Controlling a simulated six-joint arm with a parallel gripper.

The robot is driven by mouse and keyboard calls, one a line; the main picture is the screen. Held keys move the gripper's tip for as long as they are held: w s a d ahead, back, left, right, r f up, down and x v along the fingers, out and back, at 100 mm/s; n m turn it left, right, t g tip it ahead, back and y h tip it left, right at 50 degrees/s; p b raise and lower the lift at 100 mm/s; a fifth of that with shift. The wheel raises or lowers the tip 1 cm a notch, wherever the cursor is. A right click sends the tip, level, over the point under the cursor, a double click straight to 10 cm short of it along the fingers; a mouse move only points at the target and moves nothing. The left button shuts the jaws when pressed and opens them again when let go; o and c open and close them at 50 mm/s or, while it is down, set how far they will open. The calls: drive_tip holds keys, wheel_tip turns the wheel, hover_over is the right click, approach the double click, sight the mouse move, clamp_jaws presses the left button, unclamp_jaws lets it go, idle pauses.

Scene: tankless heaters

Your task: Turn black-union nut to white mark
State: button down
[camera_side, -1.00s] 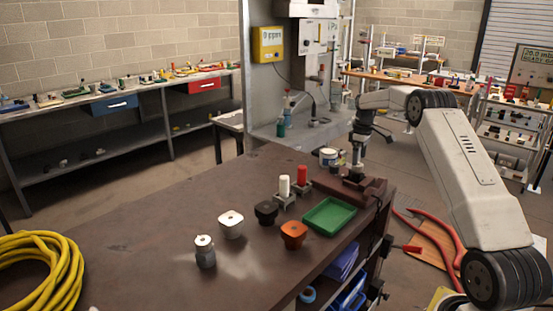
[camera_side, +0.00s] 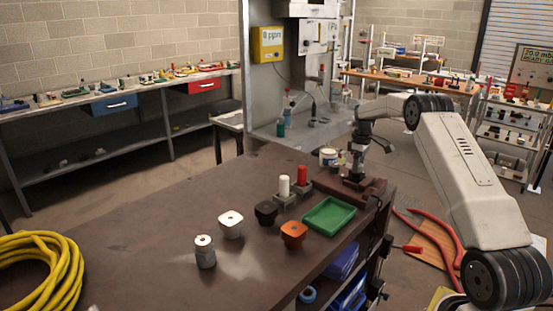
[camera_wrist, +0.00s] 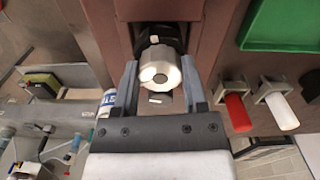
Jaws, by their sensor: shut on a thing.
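The union stands in the brown fixture (camera_wrist: 215,45) at the table's right end. In the wrist view its pale metal top (camera_wrist: 160,68) faces me, with a black part (camera_wrist: 160,37) behind it. A small white mark (camera_wrist: 154,39) shows on the black part's far side, and another white patch (camera_wrist: 155,100) on a dark piece at the near side. My gripper (camera_wrist: 160,70) is shut on the union, one finger on each side. The exact contact with the black nut is partly hidden. In the side view my gripper (camera_side: 357,163) points down over the fixture.
Red (camera_side: 302,175) and white (camera_side: 284,187) cylinders stand in holders nearby. Orange (camera_side: 293,234), black (camera_side: 265,212) and white (camera_side: 230,224) blocks and a metal fitting (camera_side: 204,251) stand farther left. The front table area is clear.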

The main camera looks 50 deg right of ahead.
drive_tip(key=shift+m, duration=0.5)
drive_tip(key=m, duration=0.8)
drive_tip(key=shift+m, duration=0.4)
drive_tip(key=m, duration=0.5)
drive_tip(key=shift+w+m, duration=0.1)
drive_tip(key=shift+m, duration=2.5)
drive_tip(key=shift+c, duration=0.6)
unclamp_jaws()
